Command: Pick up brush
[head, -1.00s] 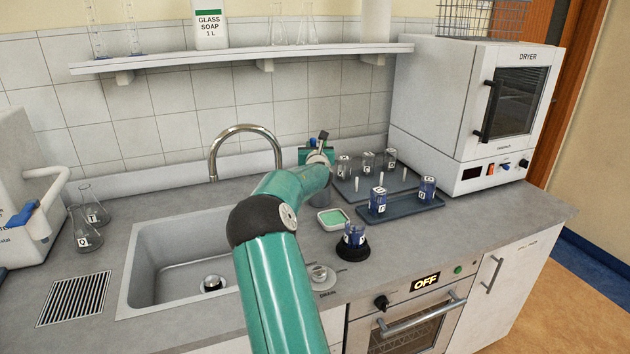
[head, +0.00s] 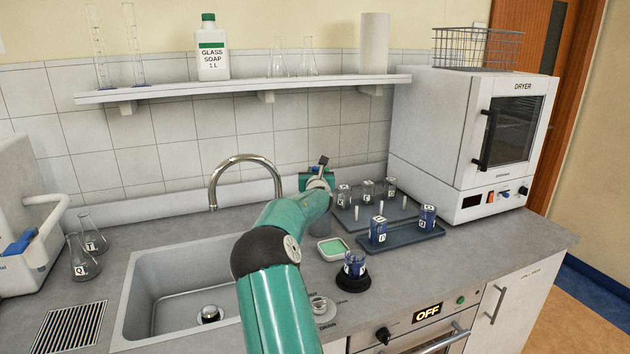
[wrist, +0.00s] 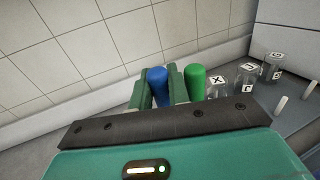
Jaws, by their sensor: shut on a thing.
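My gripper (wrist: 157,88) is shut on an upright blue, round-ended handle (wrist: 157,74) in the wrist view; it looks like the brush's handle. Its lower part is hidden behind the fingers and wrist, so I cannot tell what it stands in or whether it is lifted. A similar green handle (wrist: 195,80) stands just right of the right finger. In the head view my gripper (head: 318,172) is near the tiled wall, right of the tap, and my own arm hides most of what lies below it.
The sink (head: 170,290) and tap (head: 240,160) are at left. Labelled glassware stands on dark trays (head: 405,236) at right. A green-filled dish (head: 333,249) and a black stand (head: 352,281) sit in front. The shelf (head: 240,88) runs above; the dryer (head: 440,135) is at right.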

